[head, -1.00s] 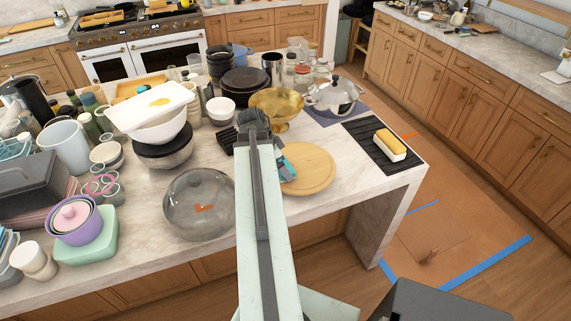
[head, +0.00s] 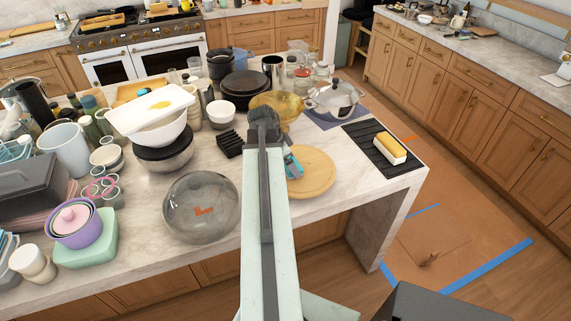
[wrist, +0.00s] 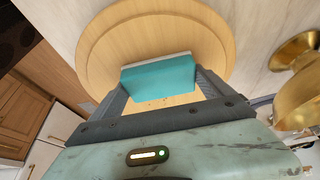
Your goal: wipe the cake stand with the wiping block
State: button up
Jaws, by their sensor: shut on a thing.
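The cake stand (head: 317,178) is a round, pale wooden disc on the island, right of my arm; its left part is hidden by my arm. It also fills the upper middle of the wrist view (wrist: 105,50), with a few small dark specks near my gripper. My gripper (wrist: 160,84) is shut on the teal wiping block (wrist: 158,76), which has a pale edge. In the head view the wiping block (head: 293,166) shows at the cake stand's left side, partly hidden by my arm. The block is over the disc; I cannot tell whether it touches.
A gold pedestal bowl (head: 287,104) stands close behind the cake stand. A black slotted rack (head: 229,143) and a glass dome (head: 200,210) are to the left. A butter dish (head: 391,147) sits on a dark mat to the right. Clear countertop lies in front of the cake stand.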

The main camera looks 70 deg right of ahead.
aim_at(297, 161)
jog(key=shift+s+d+f, duration=0.1)
jog(key=shift+s+d, duration=1.65)
jog(key=shift+d, duration=0.15)
jog(key=shift+s+d, duration=1.7)
jog(key=shift+d, duration=0.3)
jog(key=shift+w+a, duration=1.2)
jog(key=shift+a, duration=0.15)
jog(key=shift+w+a+f, duration=0.1)
jog(key=shift+w+a, duration=0.5)
jog(key=shift+a, duration=0.15)
jog(key=shift+w+a, duration=0.55)
jog(key=shift+a, duration=0.2)
jog(key=shift+w+a, duration=0.15)
jog(key=shift+w, duration=0.05)
jog(key=shift+c, duration=0.7)
jog(key=shift+w+a, duration=2.1)
jog(key=shift+a, duration=0.2)
